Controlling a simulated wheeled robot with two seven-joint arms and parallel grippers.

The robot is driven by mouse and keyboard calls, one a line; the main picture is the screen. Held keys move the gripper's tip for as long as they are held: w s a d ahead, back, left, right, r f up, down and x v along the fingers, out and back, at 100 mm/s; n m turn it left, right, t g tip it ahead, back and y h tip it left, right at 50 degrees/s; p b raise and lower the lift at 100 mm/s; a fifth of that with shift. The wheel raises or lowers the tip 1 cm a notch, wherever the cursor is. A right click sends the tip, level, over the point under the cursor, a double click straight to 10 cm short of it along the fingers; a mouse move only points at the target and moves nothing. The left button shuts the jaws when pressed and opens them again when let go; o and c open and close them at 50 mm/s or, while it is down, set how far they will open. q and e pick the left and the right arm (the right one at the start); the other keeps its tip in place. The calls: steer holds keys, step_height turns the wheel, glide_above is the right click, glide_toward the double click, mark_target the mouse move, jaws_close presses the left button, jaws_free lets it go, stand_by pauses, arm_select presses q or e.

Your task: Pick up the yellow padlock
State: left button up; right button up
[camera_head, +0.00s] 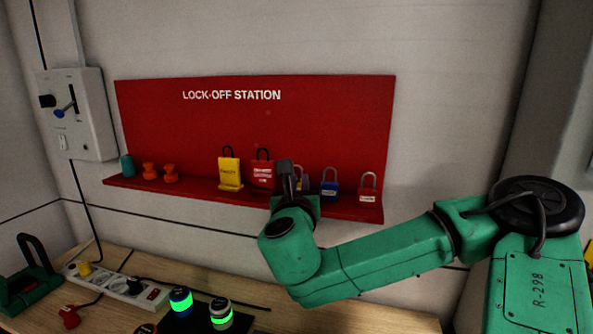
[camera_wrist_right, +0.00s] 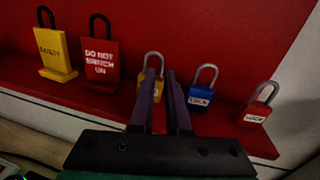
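The yellow padlock (camera_wrist_right: 157,91) stands on the red shelf, its grey shackle up, between a red tagged lock and a blue padlock. In the right wrist view, my right gripper (camera_wrist_right: 161,76) has its two fingers apart in front of it, with yellow showing in the gap. I cannot tell whether they touch it. In the head view, my right gripper (camera_head: 287,172) hides most of the yellow padlock (camera_head: 304,184). A larger yellow tagged lock (camera_head: 229,172) with a black shackle stands further left. My left gripper is not in view.
The red lock-off station shelf (camera_head: 235,195) also holds the red tagged lock (camera_head: 262,174), blue padlock (camera_head: 329,188), red padlock (camera_head: 368,190) and small orange items (camera_head: 150,169). Below, the wooden bench carries a power strip (camera_head: 120,284) and glowing green-banded cylinders (camera_head: 181,301).

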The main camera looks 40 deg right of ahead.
steer(key=p+x, duration=0.2)
steer(key=x, duration=0.2)
steer(key=shift+w+d, duration=0.15)
steer(key=shift+d, duration=0.2)
steer(key=shift+w+d+f, duration=0.1)
jaws_close()
stand_by(1.0)
